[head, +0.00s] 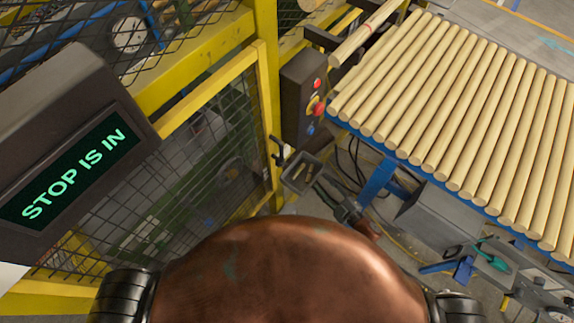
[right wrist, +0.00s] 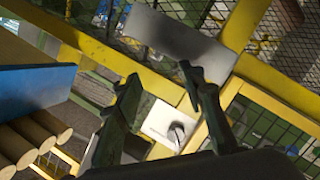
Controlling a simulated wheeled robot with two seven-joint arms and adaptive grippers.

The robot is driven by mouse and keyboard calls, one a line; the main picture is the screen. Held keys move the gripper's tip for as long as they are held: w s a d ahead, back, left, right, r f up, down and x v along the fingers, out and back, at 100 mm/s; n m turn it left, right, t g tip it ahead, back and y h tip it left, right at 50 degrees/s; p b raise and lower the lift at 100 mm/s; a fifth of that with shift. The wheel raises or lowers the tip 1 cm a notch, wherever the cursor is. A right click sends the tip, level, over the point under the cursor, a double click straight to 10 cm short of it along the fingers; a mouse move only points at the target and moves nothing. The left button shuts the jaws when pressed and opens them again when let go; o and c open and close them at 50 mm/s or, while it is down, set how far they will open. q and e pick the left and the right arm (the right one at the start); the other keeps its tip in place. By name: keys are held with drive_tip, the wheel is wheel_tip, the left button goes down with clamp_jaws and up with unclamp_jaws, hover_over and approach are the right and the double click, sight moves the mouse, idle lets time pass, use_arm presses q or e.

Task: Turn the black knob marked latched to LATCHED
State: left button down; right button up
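The black knob (right wrist: 177,132) sits on a small white plate (right wrist: 160,122) in the right wrist view. It is small there, and I cannot read its marking or setting. In the head view a small dark handle on a pale plate (head: 281,151) shows by the yellow fence post and looks like the same knob. My right gripper (head: 300,170) is close to it, to its lower right. In the right wrist view its two dark fingers (right wrist: 164,92) are spread apart with nothing between them. The knob appears beyond them, apart from both. My left gripper is not in view.
A dark control box (head: 303,95) with red and blue buttons stands above the gripper. Yellow mesh fencing (head: 262,60) is close behind. A blue-framed table of wooden rods (head: 450,105) stands at right.

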sight(284, 165)
drive_tip(key=s+a+r+n+g+y, duration=0.25)
drive_tip(key=a+r+n+y, duration=0.3)
drive_tip(key=a+r, duration=0.5)
drive_tip(key=shift+n+h, duration=0.25)
drive_tip(key=shift+n, duration=0.2)
drive_tip(key=w+a, duration=0.1)
drive_tip(key=w+a+r, duration=0.1)
drive_tip(key=w+a, duration=0.1)
drive_tip(key=shift+a+r+p, duration=0.3)
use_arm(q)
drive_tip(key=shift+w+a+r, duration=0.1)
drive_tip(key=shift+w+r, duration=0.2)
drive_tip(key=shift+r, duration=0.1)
use_arm(e)
drive_tip(key=shift+x, duration=0.75)
drive_tip(key=shift+c, duration=0.3)
